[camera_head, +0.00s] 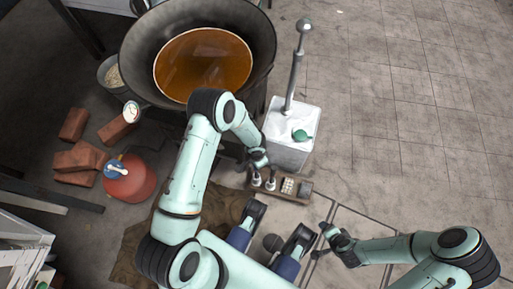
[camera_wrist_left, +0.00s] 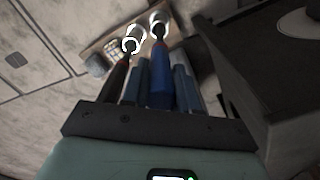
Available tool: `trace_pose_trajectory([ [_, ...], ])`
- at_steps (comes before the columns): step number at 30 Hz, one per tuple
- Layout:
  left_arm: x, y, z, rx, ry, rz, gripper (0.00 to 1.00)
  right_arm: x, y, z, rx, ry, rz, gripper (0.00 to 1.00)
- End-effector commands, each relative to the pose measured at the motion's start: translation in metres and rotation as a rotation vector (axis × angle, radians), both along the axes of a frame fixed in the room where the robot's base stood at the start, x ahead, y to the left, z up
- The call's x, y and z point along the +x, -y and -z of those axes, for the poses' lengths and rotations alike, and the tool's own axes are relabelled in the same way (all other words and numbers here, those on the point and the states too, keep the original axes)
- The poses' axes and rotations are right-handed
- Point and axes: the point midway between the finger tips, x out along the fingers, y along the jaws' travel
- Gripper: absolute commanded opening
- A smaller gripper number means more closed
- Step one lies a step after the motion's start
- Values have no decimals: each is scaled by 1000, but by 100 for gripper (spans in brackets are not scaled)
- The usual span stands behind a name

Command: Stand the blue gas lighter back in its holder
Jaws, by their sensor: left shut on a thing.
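My left gripper (camera_head: 259,163) is shut on the blue gas lighter (camera_wrist_left: 160,78), which points away from the wrist between the fingers in the left wrist view. The lighter's dark tip end lines up with a white-rimmed cup (camera_wrist_left: 159,19) on the wooden holder tray (camera_wrist_left: 98,46). I cannot tell whether the tip is inside the cup or above it. In the head view the tray (camera_head: 283,196) lies just below the left gripper, and the lighter is mostly hidden there. My right gripper (camera_head: 321,241) is empty, fingers apart, at lower right.
A white box (camera_head: 290,152) with a metal pole and a green item stands behind the tray. A large wok (camera_head: 135,65) of orange-brown liquid stands at the back. A red gas cylinder (camera_head: 132,182) and several bricks (camera_head: 75,160) are at left. Tiled floor at right is clear.

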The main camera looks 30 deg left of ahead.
Motion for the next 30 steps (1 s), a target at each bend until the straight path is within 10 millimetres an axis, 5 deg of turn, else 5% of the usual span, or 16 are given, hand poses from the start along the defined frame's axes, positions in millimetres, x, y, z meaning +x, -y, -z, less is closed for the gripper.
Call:
trace_pose_trajectory([
  [11,0,0,1,0,0,0,0,2,2,1,-3,5,3,70],
  [12,0,0,1,0,0,0,35,2,2,1,-3,5,3,70],
  [15,0,0,1,0,0,0,58,2,1,1,-3,4,2,70],
  [24,0,0,-1,0,0,0,58,1,1,0,-2,3,2,70],
  [30,1,0,-28,-1,4,-1,58,-3,-4,-11,8,-6,-7,70],
])
